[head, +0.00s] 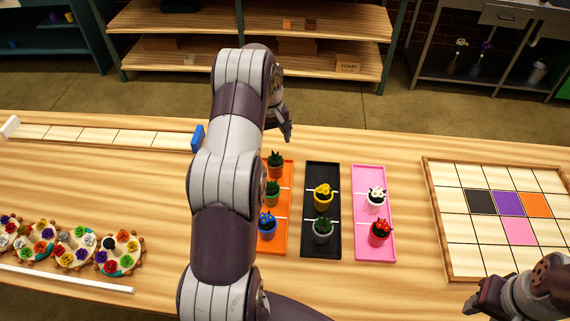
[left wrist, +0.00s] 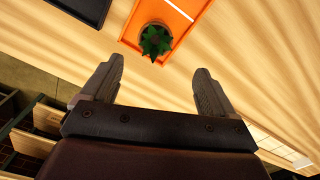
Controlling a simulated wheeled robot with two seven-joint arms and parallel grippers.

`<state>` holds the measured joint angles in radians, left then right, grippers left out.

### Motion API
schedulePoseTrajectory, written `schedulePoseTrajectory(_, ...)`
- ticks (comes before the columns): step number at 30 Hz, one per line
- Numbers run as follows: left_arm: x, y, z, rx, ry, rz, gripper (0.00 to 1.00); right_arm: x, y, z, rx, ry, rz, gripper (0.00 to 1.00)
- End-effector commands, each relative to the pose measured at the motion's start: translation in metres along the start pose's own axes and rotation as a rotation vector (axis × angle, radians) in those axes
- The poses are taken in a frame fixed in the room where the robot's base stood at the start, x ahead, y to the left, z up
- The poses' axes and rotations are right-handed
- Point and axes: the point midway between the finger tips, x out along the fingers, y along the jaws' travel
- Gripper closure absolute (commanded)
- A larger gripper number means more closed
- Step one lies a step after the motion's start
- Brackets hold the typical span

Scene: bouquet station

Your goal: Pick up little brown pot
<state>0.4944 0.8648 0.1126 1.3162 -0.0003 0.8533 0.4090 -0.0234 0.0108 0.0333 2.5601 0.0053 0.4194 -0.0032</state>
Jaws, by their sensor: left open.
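A little brown pot (head: 276,170) with a spiky dark green plant stands at the far end of the orange tray (head: 281,246). My left arm partly covers that tray. In the left wrist view the pot shows from above under its dark green leaves (left wrist: 156,41), on the orange tray (left wrist: 184,15). My left gripper (head: 288,133) is above the table behind this pot. In the left wrist view its two fingers (left wrist: 157,82) are apart and empty, with the pot beyond the tips. My right gripper (head: 478,298) shows at the lower right edge; its jaws are unclear.
Other potted plants stand on the orange tray, the black tray (head: 322,251) and the pink tray (head: 374,253), close together. A wooden grid board (head: 452,235) lies at the right. Wreaths of coloured flowers (head: 75,247) lie at the left. The table between wreaths and my arm is clear.

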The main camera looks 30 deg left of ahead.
Motion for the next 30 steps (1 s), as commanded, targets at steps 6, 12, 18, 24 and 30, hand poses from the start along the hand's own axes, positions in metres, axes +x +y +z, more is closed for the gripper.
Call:
schedulePoseTrajectory(6,0.044,0.001,0.001,0.001,0.000,0.000,0.12,-0.020,0.000,-0.003,0.000,0.000,0.000,0.57)
schedulePoseTrajectory(12,0.068,0.002,0.002,0.002,0.001,0.000,0.12,-0.033,0.000,-0.004,0.000,0.000,0.000,0.57)
schedulePoseTrajectory(18,0.105,0.004,0.005,0.002,0.003,0.001,0.12,-0.051,0.000,-0.006,0.000,0.000,0.000,0.57)
schedulePoseTrajectory(24,0.115,0.004,0.004,0.002,0.006,0.002,0.12,-0.050,0.000,-0.006,0.000,0.000,0.000,0.57)
schedulePoseTrajectory(30,0.115,0.004,0.004,0.003,0.005,0.002,0.51,-0.050,0.000,-0.006,0.000,0.000,0.000,0.57)
